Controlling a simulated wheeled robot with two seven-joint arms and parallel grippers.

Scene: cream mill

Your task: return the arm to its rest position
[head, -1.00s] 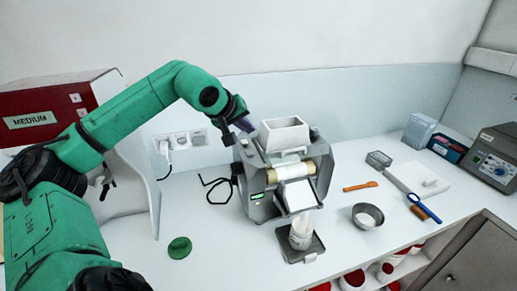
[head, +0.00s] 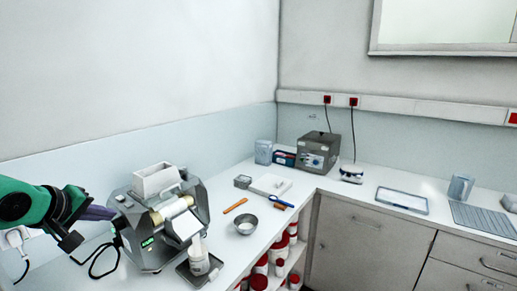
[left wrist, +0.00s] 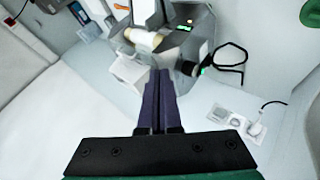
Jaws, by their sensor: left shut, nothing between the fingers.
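My left gripper (head: 110,213) comes in from the left edge of the head view on its green arm. Its purple fingers are shut together and empty. The tips are at the left side of the grey roller mill (head: 148,256); I cannot tell whether they touch it. In the left wrist view the closed fingers (left wrist: 160,74) point toward the mill (left wrist: 190,38), which is partly cut off at the top. The mill carries a white hopper (head: 157,181) and pale rollers. A white jar (head: 198,262) stands at its front on a dark tray (head: 187,275). My right gripper is not in view.
A metal bowl (head: 245,225), an orange spatula (head: 235,205) and a white board (head: 268,184) lie right of the mill. A grey device (head: 318,152) stands in the corner. A black cable (head: 100,262) loops left of the mill. Red-lidded jars (head: 262,266) fill shelves below.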

